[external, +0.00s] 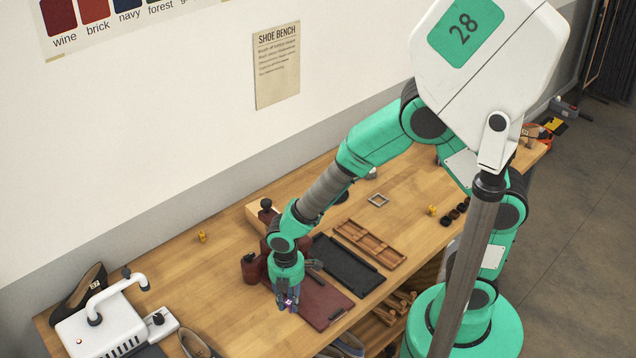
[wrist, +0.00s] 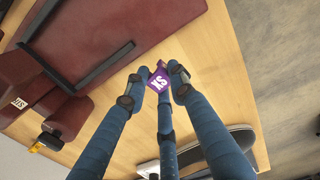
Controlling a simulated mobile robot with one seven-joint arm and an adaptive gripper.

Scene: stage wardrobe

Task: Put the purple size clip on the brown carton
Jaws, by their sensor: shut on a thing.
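The purple size clip (wrist: 157,80), marked with white letters, is held between the fingertips of my gripper (wrist: 159,73) in the wrist view. In the external view my gripper (external: 288,302) points down at the near left of the dark red board (external: 322,303), and the clip shows as a small purple spot (external: 291,302). The clip appears raised over the bench, though its height is hard to judge. I cannot clearly tell which thing is the brown carton. A dark red-brown body with a pale tag (wrist: 22,104) lies left in the wrist view.
A black tray (external: 348,264) and a brown compartment tray (external: 370,243) lie beyond the board. A dark red pot (external: 252,270) stands left of my wrist. Shoes (external: 195,345) and a white machine (external: 105,325) occupy the left end. Bare bench (external: 215,290) lies between.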

